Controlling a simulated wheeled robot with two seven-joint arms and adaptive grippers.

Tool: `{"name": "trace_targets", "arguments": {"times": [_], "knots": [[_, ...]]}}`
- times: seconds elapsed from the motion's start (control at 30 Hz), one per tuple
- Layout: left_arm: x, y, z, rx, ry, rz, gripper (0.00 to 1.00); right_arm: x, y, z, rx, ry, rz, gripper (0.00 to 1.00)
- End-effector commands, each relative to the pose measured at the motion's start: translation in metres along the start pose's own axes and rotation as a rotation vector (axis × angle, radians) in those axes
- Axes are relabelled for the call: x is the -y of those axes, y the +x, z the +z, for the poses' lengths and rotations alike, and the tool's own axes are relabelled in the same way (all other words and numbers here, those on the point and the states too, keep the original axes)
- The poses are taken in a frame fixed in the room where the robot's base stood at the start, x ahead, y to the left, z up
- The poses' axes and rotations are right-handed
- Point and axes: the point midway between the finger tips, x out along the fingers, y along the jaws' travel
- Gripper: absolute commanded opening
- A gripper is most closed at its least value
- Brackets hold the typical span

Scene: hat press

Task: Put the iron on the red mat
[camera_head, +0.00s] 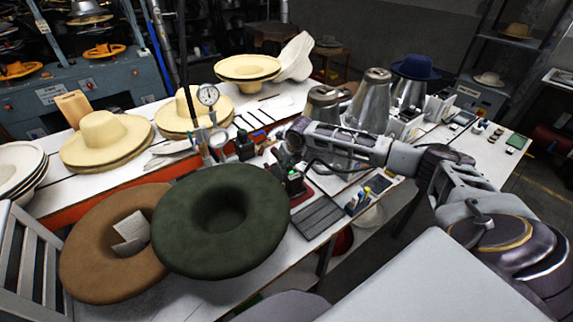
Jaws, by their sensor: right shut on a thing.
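My right arm reaches in from the right, and its gripper (283,166) points down over the white table. The gripper is shut on a small dark thing that looks like the iron (293,182); the fingers and the wrist hide part of it. A small patch of the red mat (309,191) shows beside and under the iron. I cannot tell whether the iron touches the mat. My left gripper is out of view.
A dark green hat (222,220) and a brown hat (100,245) lie just left of the gripper. A dark grooved plate (318,217) and small bottles (358,201) are at its right. Metal cones (371,95) stand behind the arm. A dial gauge (208,95) stands behind left.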

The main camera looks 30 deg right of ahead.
Motion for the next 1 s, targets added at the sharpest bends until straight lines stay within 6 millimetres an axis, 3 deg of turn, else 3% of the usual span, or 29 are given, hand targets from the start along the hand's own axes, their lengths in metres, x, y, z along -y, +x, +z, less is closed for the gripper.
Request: {"name": "trace_targets", "arguments": {"times": [0.87,0.9,1.0], "knots": [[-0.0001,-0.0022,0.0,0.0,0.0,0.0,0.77,-0.0001,0.0003,0.003,0.009,0.001,0.002,0.0],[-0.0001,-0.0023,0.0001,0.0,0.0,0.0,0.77,-0.0002,0.0006,0.0029,0.009,0.001,0.002,0.25],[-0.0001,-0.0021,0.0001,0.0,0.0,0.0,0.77,-0.0001,0.0012,0.0021,0.008,0.001,0.002,0.38]]}}
